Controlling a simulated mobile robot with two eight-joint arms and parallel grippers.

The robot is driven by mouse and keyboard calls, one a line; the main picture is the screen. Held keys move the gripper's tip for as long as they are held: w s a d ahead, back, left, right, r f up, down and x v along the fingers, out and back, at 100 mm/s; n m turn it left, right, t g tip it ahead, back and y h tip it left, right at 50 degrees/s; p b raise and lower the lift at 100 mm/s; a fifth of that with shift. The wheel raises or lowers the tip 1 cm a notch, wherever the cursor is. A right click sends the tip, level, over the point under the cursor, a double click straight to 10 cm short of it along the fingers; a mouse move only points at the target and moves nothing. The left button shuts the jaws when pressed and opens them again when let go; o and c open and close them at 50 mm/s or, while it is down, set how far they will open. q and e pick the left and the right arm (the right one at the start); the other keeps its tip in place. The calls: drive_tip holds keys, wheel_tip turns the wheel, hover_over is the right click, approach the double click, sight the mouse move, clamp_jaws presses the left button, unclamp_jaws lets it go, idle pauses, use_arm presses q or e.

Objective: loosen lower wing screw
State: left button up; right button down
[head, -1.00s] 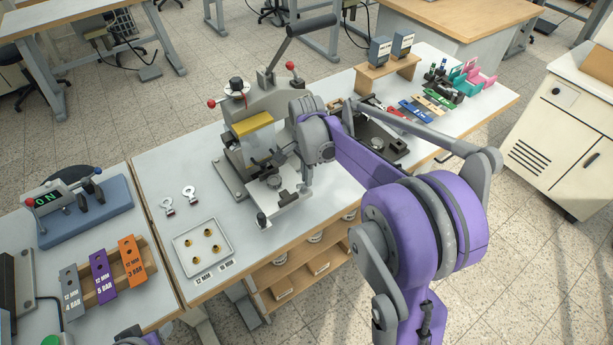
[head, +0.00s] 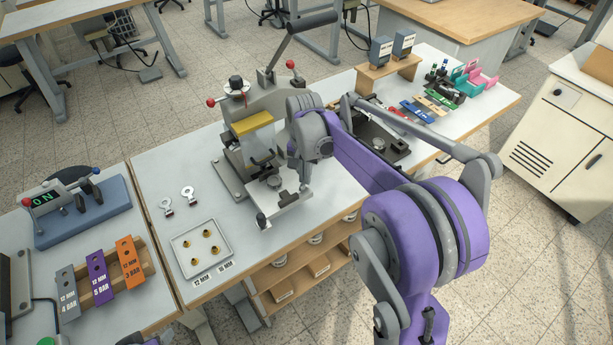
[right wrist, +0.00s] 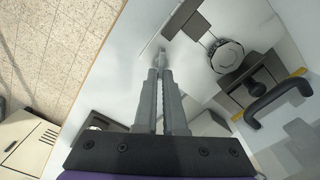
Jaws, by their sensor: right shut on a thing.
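The foil stamping press (head: 268,112) stands on the white bench, with a grey plate stage (head: 278,207) at its front. My right gripper (head: 303,183) reaches down at the right end of this stage. In the right wrist view its two fingers (right wrist: 161,72) are nearly together, shut on a small grey piece, apparently the lower wing screw (right wrist: 161,57), at the edge of the stage. The fingers hide most of it. A round ribbed knob (right wrist: 230,56) sits to the right of the fingertips. My left gripper is out of view.
A tray with several brass pieces (head: 179,250) and two small metal tags (head: 187,192) lie left of the stage. A second dark fixture (head: 385,145) stands to the right, behind my forearm.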

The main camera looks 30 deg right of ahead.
drive_tip(key=n, duration=0.2)
drive_tip(key=a+n, duration=0.1)
drive_tip(key=shift+f+n, duration=0.15)
drive_tip(key=shift+n, duration=0.25)
drive_tip(key=n+b, duration=0.1)
drive_tip(key=n, duration=0.3)
drive_tip(key=shift+w+a+n, duration=0.1)
drive_tip(key=shift+a+n, duration=0.05)
drive_tip(key=shift+n, duration=0.15)
drive_tip(key=n, duration=0.4)
drive_tip(key=shift+a, duration=0.25)
drive_tip(key=shift+a+n, duration=0.1)
drive_tip(key=shift+n, duration=1.5)
drive_tip(key=c, duration=0.9)
unclamp_jaws()
drive_tip(key=shift+c, duration=0.2)
